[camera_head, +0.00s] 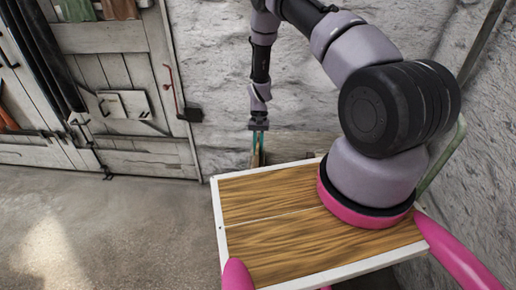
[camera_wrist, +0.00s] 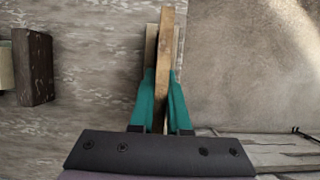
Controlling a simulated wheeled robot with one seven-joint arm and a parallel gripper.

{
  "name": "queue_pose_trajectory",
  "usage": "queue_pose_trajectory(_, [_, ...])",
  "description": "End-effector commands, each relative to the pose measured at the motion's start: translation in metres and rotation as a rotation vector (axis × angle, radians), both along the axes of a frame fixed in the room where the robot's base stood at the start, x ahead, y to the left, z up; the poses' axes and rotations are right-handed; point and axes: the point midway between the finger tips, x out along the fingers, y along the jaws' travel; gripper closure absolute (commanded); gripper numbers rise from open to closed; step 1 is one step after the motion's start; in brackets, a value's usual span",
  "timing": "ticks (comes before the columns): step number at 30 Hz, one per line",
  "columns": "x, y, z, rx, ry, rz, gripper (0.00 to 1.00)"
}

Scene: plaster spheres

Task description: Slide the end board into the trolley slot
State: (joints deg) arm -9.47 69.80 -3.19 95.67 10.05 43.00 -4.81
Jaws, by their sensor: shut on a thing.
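My gripper (camera_head: 257,150) hangs at the end of my arm, beyond the far edge of the wood-topped surface. In the wrist view my gripper (camera_wrist: 161,78) has its teal fingers closed on both sides of a narrow wooden board (camera_wrist: 166,42), seen edge-on. A paler strip (camera_wrist: 150,45) runs close along the board's left side; I cannot tell whether they touch. Weathered grey wood (camera_wrist: 85,80) lies left of the board, and part of a weathered wooden thing (camera_head: 300,144) shows behind the surface in the head view. I cannot make out the slot.
A wood-topped surface with a white rim (camera_head: 219,222) fills the near middle. A plank door (camera_head: 140,85) and a rough wall (camera_head: 215,60) stand behind. Bare floor (camera_head: 100,230) is open at left. A dark brown block (camera_wrist: 33,67) lies at left in the wrist view.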

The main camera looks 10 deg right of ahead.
Motion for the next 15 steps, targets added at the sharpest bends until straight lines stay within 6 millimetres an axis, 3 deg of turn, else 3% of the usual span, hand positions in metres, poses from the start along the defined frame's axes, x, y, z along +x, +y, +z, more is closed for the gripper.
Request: queue_pose_trajectory(15, [0.000,0.000,-0.013,0.000,0.001,-0.001,1.00])
